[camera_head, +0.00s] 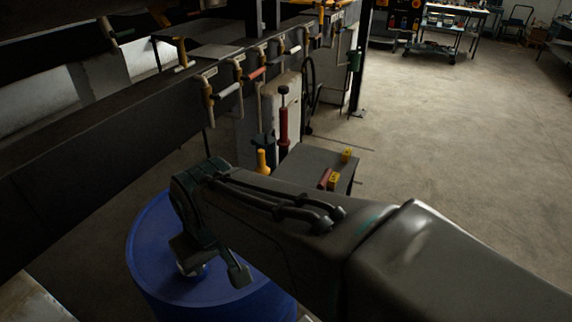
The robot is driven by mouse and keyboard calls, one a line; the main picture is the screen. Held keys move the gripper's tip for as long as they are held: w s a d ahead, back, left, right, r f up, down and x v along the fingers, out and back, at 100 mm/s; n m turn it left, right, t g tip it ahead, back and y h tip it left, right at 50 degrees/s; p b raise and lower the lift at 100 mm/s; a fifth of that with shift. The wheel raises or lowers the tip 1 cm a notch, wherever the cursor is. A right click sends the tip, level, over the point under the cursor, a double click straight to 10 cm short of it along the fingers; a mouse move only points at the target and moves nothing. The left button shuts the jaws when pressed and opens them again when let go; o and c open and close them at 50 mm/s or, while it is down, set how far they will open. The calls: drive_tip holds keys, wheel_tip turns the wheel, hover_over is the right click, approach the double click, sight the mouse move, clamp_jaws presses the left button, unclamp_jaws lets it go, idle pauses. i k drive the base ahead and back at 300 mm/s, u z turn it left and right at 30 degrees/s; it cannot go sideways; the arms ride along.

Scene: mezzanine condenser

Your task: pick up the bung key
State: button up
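A blue drum (150,240) stands below my arm at the lower left, and part of its top is hidden by my gripper. My gripper (213,262) hangs over the drum's top with its two dark fingers spread apart. A small silvery thing (190,270) shows on the drum top, just under the left finger. It may be the bung key or a bung; it is too small and covered to tell. I cannot see anything held between the fingers, and I cannot tell whether they touch the silvery thing.
A long dark beam (95,145) runs along the left, with several coloured handles hanging at its far part. A small grey table (310,160) beyond my arm bears red and yellow blocks. A red upright cylinder (284,125) stands behind it. The concrete floor (450,130) at right is clear.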

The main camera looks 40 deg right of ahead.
sight(322, 185)
drive_tip(key=k, duration=1.15)
drive_tip(key=z, duration=0.8)
drive_tip(key=i, duration=0.7)
drive_tip(key=z, duration=0.4)
